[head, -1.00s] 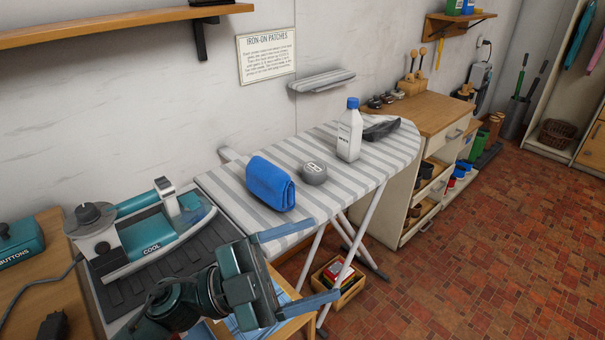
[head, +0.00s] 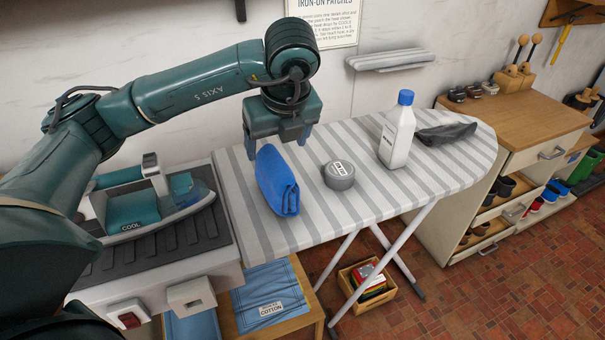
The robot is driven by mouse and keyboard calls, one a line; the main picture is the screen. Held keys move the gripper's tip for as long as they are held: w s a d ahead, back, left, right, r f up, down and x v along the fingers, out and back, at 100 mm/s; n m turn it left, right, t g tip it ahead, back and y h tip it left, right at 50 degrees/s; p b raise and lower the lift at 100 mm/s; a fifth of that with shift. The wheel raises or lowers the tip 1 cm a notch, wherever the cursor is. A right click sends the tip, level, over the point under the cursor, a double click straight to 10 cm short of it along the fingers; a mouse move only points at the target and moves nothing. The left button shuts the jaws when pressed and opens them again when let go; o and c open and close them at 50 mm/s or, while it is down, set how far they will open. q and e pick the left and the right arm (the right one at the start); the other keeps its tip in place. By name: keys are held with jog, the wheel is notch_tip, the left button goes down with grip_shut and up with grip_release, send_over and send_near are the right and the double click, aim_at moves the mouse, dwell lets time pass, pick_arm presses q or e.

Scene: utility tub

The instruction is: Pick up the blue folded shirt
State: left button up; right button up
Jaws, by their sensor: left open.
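The blue folded shirt (head: 279,186) rests on the near-left part of the striped ironing board (head: 350,215). My left gripper (head: 277,144) is open and points down at the shirt's far end, with one finger on each side of it in the picture. The left finger tip shows close to the shirt's upper left edge. I cannot tell whether either finger touches the shirt. Nothing is held. My right gripper is not in view.
A round grey tin (head: 339,176) stands just right of the shirt. Farther right are a white bottle (head: 397,135) with a blue cap and a dark cloth item (head: 446,133). An iron (head: 140,205) sits left of the board. A small striped sleeve board (head: 390,60) is behind.

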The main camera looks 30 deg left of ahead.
aim_at(273, 163)
pick_arm(q)
jog(key=shift+w+a+f, duration=0.2)
jog(key=shift+a+f, duration=0.1)
jog(key=x, duration=0.6)
jog(key=shift+a+f, duration=0.2)
jog(key=shift+w+a+f+p, duration=0.15)
jog(key=shift+w+f+p, duration=0.05)
jog(key=shift+f+p, duration=0.2)
jog(key=x, duration=0.1)
jog(key=p+x, duration=0.1)
jog(key=x, duration=0.1)
jog(key=shift+w+f, duration=0.25)
jog(key=shift+w, duration=0.15)
jog(key=shift+w+a+f, duration=0.15)
jog(key=shift+f, duration=0.35)
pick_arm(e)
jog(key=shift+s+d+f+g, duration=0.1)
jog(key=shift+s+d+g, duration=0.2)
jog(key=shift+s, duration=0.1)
pick_arm(q)
jog(key=shift+f, duration=0.1)
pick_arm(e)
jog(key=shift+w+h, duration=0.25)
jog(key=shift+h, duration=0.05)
pick_arm(q)
jog(key=shift+f+b, duration=0.2)
jog(key=shift+b, duration=0.25)
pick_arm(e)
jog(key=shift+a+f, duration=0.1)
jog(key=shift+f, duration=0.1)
